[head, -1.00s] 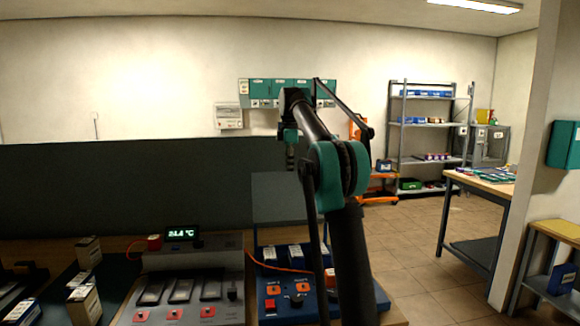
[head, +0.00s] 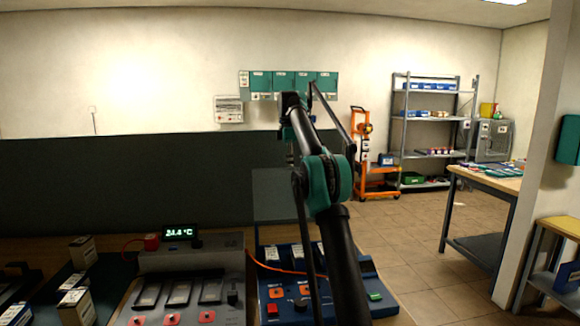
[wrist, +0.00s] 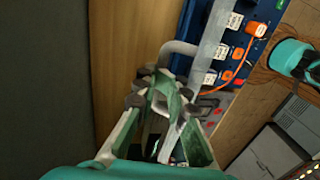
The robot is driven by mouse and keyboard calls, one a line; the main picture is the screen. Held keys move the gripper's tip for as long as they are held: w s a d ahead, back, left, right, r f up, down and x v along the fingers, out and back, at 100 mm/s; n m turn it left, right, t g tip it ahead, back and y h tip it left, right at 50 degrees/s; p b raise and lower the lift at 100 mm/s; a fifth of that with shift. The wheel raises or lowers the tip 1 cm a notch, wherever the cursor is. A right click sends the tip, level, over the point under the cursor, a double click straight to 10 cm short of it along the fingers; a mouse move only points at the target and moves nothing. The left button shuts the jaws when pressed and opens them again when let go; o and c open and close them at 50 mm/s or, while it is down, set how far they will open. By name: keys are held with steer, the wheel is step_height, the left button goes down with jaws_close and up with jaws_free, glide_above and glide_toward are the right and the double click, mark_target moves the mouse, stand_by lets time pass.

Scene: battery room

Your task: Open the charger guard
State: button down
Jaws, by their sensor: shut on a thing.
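The charger guard (head: 272,190) is a clear, faintly tinted panel standing raised above the back of the blue charger (head: 285,262) in the head view. In the wrist view the guard (wrist: 208,45) runs as a pale see-through strip beside the blue charger (wrist: 247,28), with a grey bent bar (wrist: 181,47) at its edge. My gripper (wrist: 160,88) has its green fingers closed on that bar. In the head view my gripper (head: 291,145) hangs at the guard's top edge, small and partly hidden by my arm.
A grey charger (head: 190,285) with a lit display (head: 180,232) stands left of the blue one. Small boxes (head: 83,252) lie further left. An orange cable (head: 275,267) crosses the blue charger. A dark panel (head: 120,185) backs the bench. Open floor lies to the right.

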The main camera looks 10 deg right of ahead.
steer(key=shift+w+f, duration=0.65)
steer(key=shift+f, duration=0.3)
steer(key=c, duration=1.6)
jaws_free()
steer(key=shift+w+f, duration=0.3)
steer(key=shift+w, duration=0.05)
steer(key=shift+s+r, duration=0.15)
